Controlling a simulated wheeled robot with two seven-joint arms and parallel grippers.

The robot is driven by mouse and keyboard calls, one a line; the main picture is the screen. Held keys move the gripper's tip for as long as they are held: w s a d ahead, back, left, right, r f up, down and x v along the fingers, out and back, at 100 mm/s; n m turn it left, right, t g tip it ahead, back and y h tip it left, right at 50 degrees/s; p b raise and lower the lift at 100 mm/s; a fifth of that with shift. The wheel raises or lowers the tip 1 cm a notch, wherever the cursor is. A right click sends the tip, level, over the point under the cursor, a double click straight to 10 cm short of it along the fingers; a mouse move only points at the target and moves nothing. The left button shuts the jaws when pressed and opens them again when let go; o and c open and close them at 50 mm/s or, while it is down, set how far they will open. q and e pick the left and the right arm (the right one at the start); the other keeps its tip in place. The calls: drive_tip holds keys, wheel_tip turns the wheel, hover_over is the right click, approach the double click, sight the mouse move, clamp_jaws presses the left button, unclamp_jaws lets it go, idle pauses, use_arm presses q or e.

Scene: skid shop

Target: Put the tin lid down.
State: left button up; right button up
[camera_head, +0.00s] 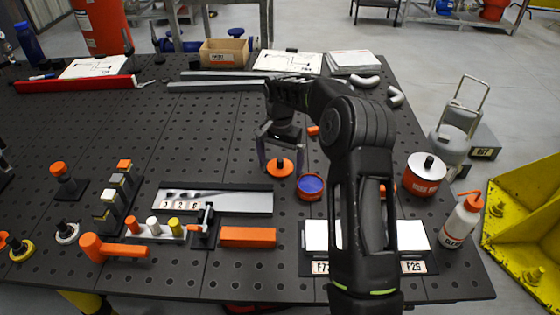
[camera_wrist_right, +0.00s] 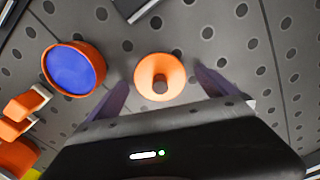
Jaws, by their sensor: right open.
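The tin lid (camera_head: 279,167) is an orange disc with a small dark knob, lying on the dark perforated table. In the right wrist view the lid (camera_wrist_right: 160,78) sits between the fingertips, with space on both sides. My right gripper (camera_head: 280,150) is open around or just above the lid; it also shows in the wrist view (camera_wrist_right: 162,85). The orange tin with a blue inside (camera_head: 310,187) stands uncovered just right of the lid, and it shows at the left in the wrist view (camera_wrist_right: 74,69). My left gripper is not in view.
A metal plate with number tiles (camera_head: 240,201) lies left of the lid. An orange block (camera_head: 248,237) and an orange hammer (camera_head: 112,249) lie nearer. A red-orange can (camera_head: 424,176) and a white bottle (camera_head: 462,220) stand right of my arm. The table's middle left is clear.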

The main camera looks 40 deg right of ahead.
sight(280, 160)
drive_tip(key=shift+r, duration=0.1)
wheel_tip(280, 160, up, 9)
drive_tip(key=shift+r+b, duration=0.1)
drive_tip(key=shift+b, duration=0.5)
wheel_tip(280, 160, up, 3)
drive_tip(key=shift+p, duration=1.15)
